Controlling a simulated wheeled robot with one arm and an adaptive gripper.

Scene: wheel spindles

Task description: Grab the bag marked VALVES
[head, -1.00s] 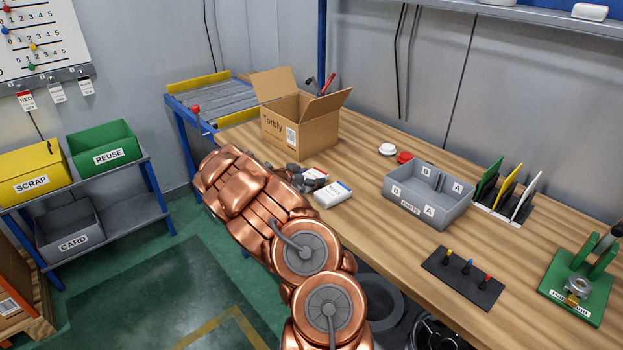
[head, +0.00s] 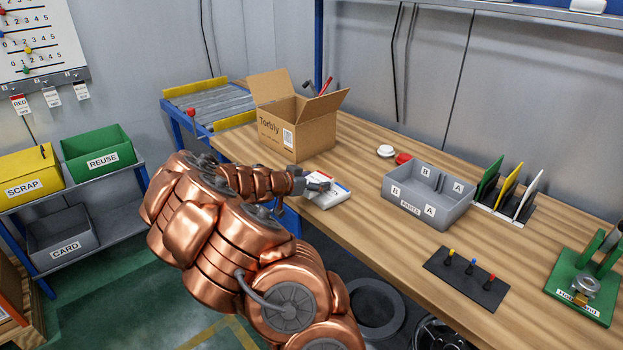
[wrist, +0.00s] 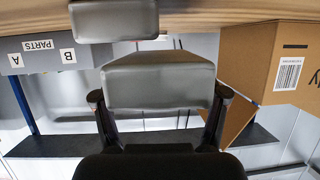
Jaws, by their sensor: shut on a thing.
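My gripper (head: 318,184) is low over the table's left front part, beside a white bag (head: 328,200) with blue and red at its edges. In the wrist view, which is upside down, my gripper (wrist: 160,98) has its dark fingers on both sides of a grey, shaded bag (wrist: 158,82) and is shut on it. A second grey block-like bag (wrist: 115,20) lies past it against the table. No bag label can be read, so I cannot tell which bag is marked VALVES. My arm hides part of this area in the head view.
An open cardboard box (head: 297,135) stands behind my gripper. A grey PARTS tray (head: 427,205) stands to the right, with red and white caps (head: 403,159) behind it. A dark peg plate (head: 467,277) lies in front. Bare wood (head: 365,225) lies between the bag and the plate.

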